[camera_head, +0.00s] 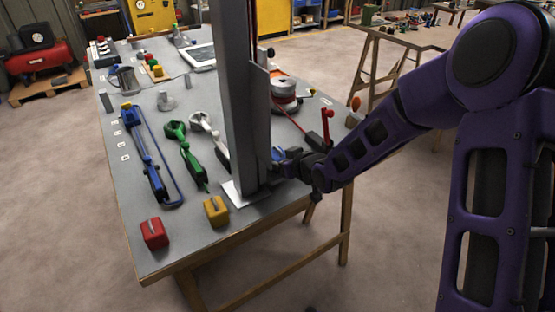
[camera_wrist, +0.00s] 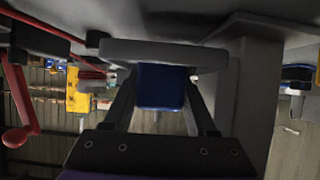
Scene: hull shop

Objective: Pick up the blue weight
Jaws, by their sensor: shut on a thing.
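The blue weight (camera_wrist: 160,87) is a small dark blue block in the wrist view, between the two fingers of my gripper (camera_wrist: 160,102). My gripper is shut on it. In the head view my gripper (camera_head: 284,164) is low at the right edge of the workbench, just right of a tall grey post. A bit of the blue weight (camera_head: 277,154) shows there at the fingertips. The post and the fingers hide much of it, and I cannot tell whether it touches the bench.
The tall grey post (camera_head: 235,90) stands on the bench (camera_head: 130,210) close left of my gripper. A red-handled tool (camera_head: 326,126) and a cable reel (camera_head: 284,88) are close behind. A yellow weight (camera_head: 216,211) and a red weight (camera_head: 154,233) sit at the front. Clamps lie left.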

